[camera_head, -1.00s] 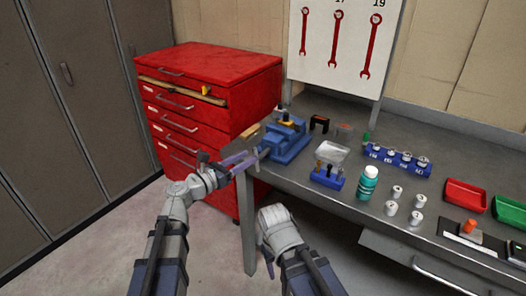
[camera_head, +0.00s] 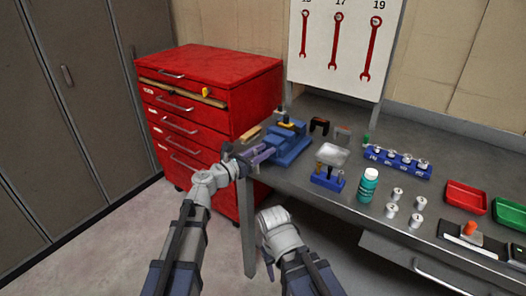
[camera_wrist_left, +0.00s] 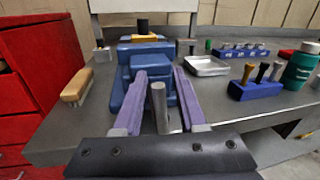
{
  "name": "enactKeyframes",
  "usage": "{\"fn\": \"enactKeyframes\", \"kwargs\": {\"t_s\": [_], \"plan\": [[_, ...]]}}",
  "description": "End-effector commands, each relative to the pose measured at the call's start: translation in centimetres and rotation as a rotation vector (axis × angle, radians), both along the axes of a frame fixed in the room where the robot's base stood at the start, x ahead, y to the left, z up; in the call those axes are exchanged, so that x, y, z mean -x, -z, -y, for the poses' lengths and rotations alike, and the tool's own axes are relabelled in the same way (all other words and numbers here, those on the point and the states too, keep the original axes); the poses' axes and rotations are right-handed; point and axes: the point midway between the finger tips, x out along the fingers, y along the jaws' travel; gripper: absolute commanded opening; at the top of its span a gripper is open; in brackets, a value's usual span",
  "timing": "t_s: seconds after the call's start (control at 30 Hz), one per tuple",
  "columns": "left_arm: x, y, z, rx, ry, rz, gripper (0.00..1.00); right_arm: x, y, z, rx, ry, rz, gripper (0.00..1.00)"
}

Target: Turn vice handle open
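The blue vice (camera_head: 290,145) stands on the left end of the grey workbench; it also shows in the left wrist view (camera_wrist_left: 150,62). Its handle, a grey metal bar (camera_wrist_left: 160,105), points toward my wrist camera. My left gripper (camera_head: 262,153) is at the front of the vice. In the left wrist view its purple fingers (camera_wrist_left: 158,100) are open, one on each side of the bar, with gaps visible on both sides. My right arm is low in front of the bench, and its gripper fingers cannot be seen.
A wooden-handled brush (camera_wrist_left: 76,87) lies left of the vice. A blue screwdriver holder (camera_head: 327,179), a metal tray (camera_head: 332,154) and a green bottle (camera_head: 368,186) stand to its right. The red drawer cabinet (camera_head: 205,110) is close on the left.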

Motion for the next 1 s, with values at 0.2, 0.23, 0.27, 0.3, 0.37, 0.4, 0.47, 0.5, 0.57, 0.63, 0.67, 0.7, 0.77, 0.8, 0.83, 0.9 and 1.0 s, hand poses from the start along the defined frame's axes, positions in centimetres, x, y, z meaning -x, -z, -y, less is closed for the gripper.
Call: {"fn": "enactKeyframes", "kwargs": {"t_s": [0.2, 0.23, 0.27, 0.3, 0.37, 0.4, 0.47, 0.5, 0.57, 0.63, 0.67, 0.7, 0.77, 0.8, 0.83, 0.9, 1.0], "plan": [[0.01, 0.0, -0.01, 0.0, 0.0, 0.0, 0.14, 0.0, 0.0, 0.0, 0.0, 0.0, 0.0, 0.52], [0.02, 0.0, -0.01, 0.0, 0.0, 0.0, 0.11, 0.0, 0.0, 0.0, 0.0, 0.0, 0.0, 0.52], [0.02, 0.0, -0.01, 0.0, 0.0, 0.0, 0.07, 0.0, 0.0, 0.0, 0.0, 0.0, 0.0, 0.52], [0.01, 0.0, -0.01, 0.0, 0.0, 0.0, 0.03, 0.0, 0.0, 0.0, 0.0, 0.0, 0.0, 0.52], [0.01, 0.0, -0.01, 0.0, 0.0, 0.0, 0.0, 0.0, 0.0, 0.0, 0.0, 0.0, 0.0, 0.52], [0.01, 0.0, -0.01, 0.0, 0.0, 0.0, 0.0, 0.0, 0.0, 0.0, 0.0, 0.0, 0.0, 0.52], [0.01, 0.0, -0.01, 0.0, 0.0, 0.0, 0.0, 0.0, 0.0, 0.0, 0.0, 0.0, 0.0, 0.52], [0.01, 0.0, -0.01, 0.0, 0.0, 0.0, 0.0, 0.0, 0.0, 0.0, 0.0, 0.0, 0.0, 0.52], [0.01, 0.0, -0.01, 0.0, 0.0, 0.0, 0.0, 0.0, 0.0, 0.0, 0.0, 0.0, 0.0, 0.52], [0.01, 0.0, -0.01, 0.0, 0.0, 0.0, 0.0, 0.0, 0.0, 0.0, 0.0, 0.0, 0.0, 0.52], [0.01, 0.0, -0.01, 0.0, 0.0, 0.0, 0.0, 0.0, 0.0, 0.0, 0.0, 0.0, 0.0, 0.52], [0.01, 0.0, -0.01, 0.0, 0.0, 0.0, 0.0, 0.0, 0.0, 0.0, 0.0, 0.0, 0.0, 0.52], [0.01, 0.0, -0.01, -0.001, 0.0, 0.001, 0.0, 0.0, -0.01, 0.0, 0.0, 0.0, 0.0, 0.52], [0.02, -0.01, -0.01, -0.003, 0.0, 0.002, 0.0, 0.0, -0.02, 0.0, 0.0, 0.0, 0.0, 0.52], [0.03, -0.01, 0.0, -0.005, 0.0, 0.004, 0.0, 0.0, -0.04, 0.0, 0.0, 0.0, 0.0, 0.52], [0.06, -0.04, 0.04, -0.016, 0.0, 0.011, 0.0, 0.0, -0.11, 0.0, 0.0, 0.0, 0.0, 0.52], [0.12, -0.06, 0.11, -0.043, 0.0, 0.032, 0.0, 0.0, -0.28, 0.0, 0.0, 0.0, 0.0, 0.52]]}}
